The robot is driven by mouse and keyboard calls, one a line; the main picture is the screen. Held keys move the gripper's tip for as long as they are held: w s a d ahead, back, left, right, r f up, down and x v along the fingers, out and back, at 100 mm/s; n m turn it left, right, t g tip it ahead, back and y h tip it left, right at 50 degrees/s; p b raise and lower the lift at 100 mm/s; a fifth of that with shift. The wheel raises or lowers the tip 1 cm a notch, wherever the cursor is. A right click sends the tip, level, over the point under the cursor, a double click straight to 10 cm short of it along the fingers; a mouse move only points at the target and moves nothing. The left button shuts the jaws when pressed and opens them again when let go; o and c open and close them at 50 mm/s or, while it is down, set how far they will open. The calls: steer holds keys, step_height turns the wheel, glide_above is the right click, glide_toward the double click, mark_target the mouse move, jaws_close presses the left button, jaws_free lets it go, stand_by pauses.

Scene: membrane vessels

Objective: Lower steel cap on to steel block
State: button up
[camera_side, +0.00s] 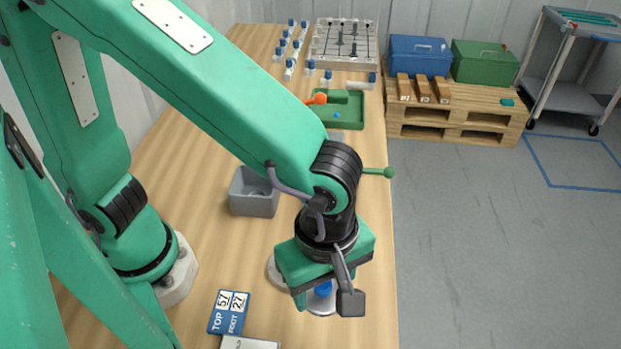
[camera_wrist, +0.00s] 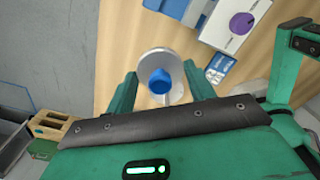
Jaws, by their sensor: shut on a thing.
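The steel cap (camera_side: 321,306) is a pale grey disc with a blue knob (camera_side: 323,288) on top, under my gripper (camera_side: 322,292) near the right edge of the bench. In the wrist view the cap (camera_wrist: 158,62) and its blue knob (camera_wrist: 159,82) sit between the fingers of my gripper (camera_wrist: 163,88). The gripper is shut on the cap. A pale round piece (camera_side: 274,272) shows partly to the left of the gripper in the side view. I cannot tell whether it is the steel block. The cap hides whatever is below it, and I cannot tell its height.
A grey bin (camera_side: 253,196) stands on the bench behind the gripper. A blue number card (camera_side: 229,312) lies at the front left. A green tray (camera_side: 345,112) and a rack (camera_side: 345,43) are farther back. A purple-dial box (camera_wrist: 240,22) shows in the wrist view.

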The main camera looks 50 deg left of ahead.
steer(key=shift+r, duration=0.95)
steer(key=shift+w, duration=0.1)
steer(key=shift+w+a+f, duration=0.1)
steer(key=shift+w+a, duration=0.15)
steer(key=shift+w, duration=0.3)
steer(key=w+a+f+n, duration=0.1)
steer(key=w+a+n, duration=0.2)
steer(key=w+a, duration=0.3)
steer(key=w+a+f+n, duration=0.2)
steer(key=w+a+n, duration=0.1)
steer(key=w+a, duration=0.3)
steer(key=w+a+f+n, duration=0.1)
steer(key=w+a+n, duration=0.2)
steer(key=w+a, duration=0.3)
steer(key=shift+w+a+f, duration=0.1)
steer(key=shift+a+f, duration=0.05)
steer(key=shift+a, duration=0.65)
steer(key=shift+w+a+f, duration=0.1)
steer(key=shift+a, duration=0.65)
steer(key=shift+s+f, duration=0.1)
steer(key=shift+f, duration=0.15)
steer(key=shift+f, duration=2.2)
